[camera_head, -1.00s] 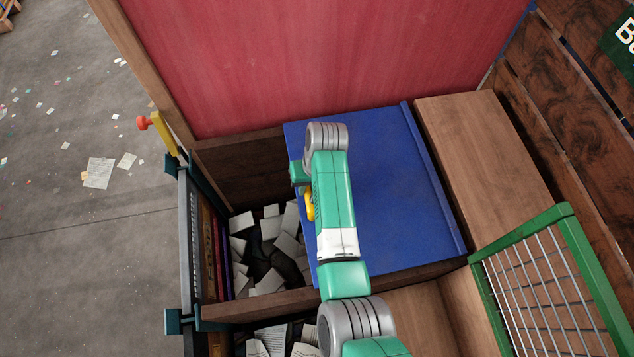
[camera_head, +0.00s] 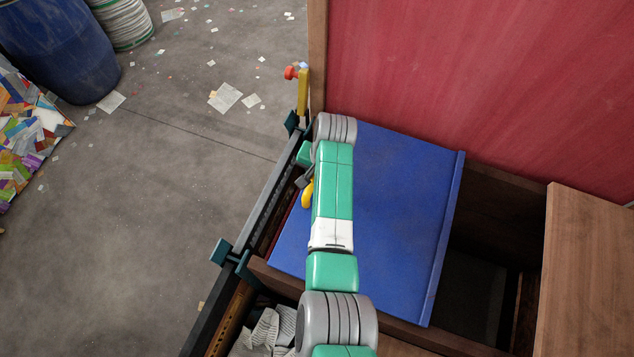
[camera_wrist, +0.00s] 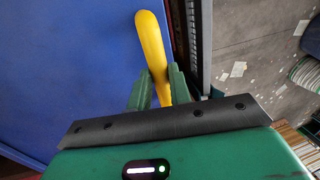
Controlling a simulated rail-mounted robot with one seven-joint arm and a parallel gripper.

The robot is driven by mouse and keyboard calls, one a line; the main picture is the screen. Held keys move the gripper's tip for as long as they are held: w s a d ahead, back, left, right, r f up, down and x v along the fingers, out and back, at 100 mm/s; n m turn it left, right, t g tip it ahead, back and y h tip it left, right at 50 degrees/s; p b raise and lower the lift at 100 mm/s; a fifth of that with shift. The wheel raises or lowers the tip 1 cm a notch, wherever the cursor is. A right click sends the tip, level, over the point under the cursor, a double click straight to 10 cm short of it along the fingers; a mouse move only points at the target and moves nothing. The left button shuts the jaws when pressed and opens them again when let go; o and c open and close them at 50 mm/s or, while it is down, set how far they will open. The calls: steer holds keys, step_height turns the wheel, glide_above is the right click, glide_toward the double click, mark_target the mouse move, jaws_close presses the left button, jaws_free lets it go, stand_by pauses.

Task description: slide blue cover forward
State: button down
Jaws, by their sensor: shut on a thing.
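The blue cover (camera_head: 400,210) is a flat panel with a raised lip along its right edge. It lies over the left part of the wooden box, close to the box's left wall. Its yellow handle (camera_head: 307,194) shows beside my green and white arm, and also in the wrist view (camera_wrist: 151,45). My gripper (camera_wrist: 160,86) is shut on the yellow handle, with one green finger on each side of it. In the head view the fingers are mostly hidden by my arm.
A dark open compartment (camera_head: 475,285) lies between the cover and a brown wooden top (camera_head: 590,270). A red panel (camera_head: 480,85) stands behind the box. A yellow lever with a red knob (camera_head: 291,73) stands at the back left. Blue barrel (camera_head: 60,45) is at far left.

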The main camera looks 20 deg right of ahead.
steer(key=shift+w+a, duration=0.2)
steer(key=shift+a, duration=0.05)
steer(key=c, duration=1.3)
jaws_free()
step_height(320, 180, up, 8)
steer(key=s+d+p, duration=0.1)
steer(key=shift+d, duration=0.15)
steer(key=shift+f, duration=0.15)
